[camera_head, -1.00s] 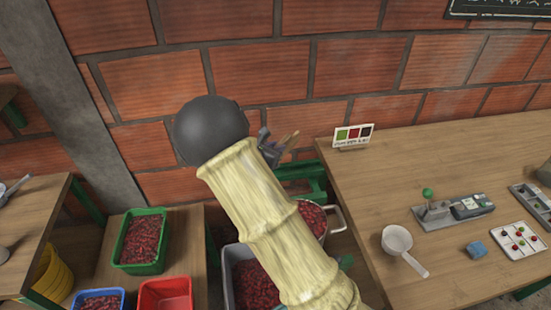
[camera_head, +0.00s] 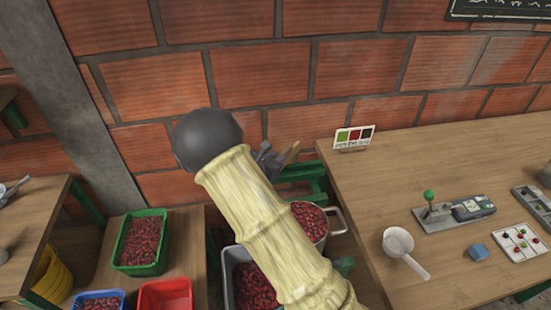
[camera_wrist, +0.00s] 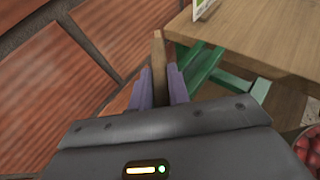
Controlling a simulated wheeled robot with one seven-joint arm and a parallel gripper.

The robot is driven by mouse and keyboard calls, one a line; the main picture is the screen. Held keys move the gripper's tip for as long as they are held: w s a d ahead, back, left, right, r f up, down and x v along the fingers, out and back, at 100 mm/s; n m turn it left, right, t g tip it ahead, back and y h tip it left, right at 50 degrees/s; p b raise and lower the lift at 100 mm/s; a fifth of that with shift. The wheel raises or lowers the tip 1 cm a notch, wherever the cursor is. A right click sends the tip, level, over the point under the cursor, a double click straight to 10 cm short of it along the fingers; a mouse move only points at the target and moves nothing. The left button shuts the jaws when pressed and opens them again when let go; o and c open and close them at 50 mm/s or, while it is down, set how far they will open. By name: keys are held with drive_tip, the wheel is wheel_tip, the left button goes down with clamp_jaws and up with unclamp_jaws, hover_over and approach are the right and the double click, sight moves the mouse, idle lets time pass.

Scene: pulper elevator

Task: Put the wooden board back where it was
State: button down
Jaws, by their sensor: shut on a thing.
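The wooden board (camera_wrist: 159,56) shows in the wrist view as a narrow brown strip standing up between the fingers of my gripper (camera_wrist: 158,84). My gripper is shut on it. In the head view my gripper (camera_head: 271,158) is small and partly hidden behind my arm, near the brick wall. The board (camera_head: 290,151) shows there as a short tilted brown piece by the fingers, left of the table's back corner. Its lower part is hidden by the gripper.
A wooden table (camera_head: 400,180) with a colour card (camera_head: 353,138), a white scoop (camera_head: 398,241) and small tools stands at right. Below my arm are a pot of red cherries (camera_head: 310,216) and a grey crate (camera_head: 229,268). The brick wall (camera_head: 260,75) is close behind.

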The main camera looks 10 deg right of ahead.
drive_tip(key=shift+s+d+f, duration=0.1)
drive_tip(key=shift+f, duration=0.1)
drive_tip(key=c, duration=1.3)
unclamp_jaws()
drive_tip(key=shift+a, duration=0.2)
drive_tip(key=shift+r, duration=0.1)
drive_tip(key=shift+r+p, duration=0.3)
drive_tip(key=shift+r, duration=0.1)
drive_tip(key=v, duration=1.2)
drive_tip(key=shift+d+f+b, duration=0.1)
drive_tip(key=shift+f+b, duration=0.05)
drive_tip(key=shift+b, duration=0.15)
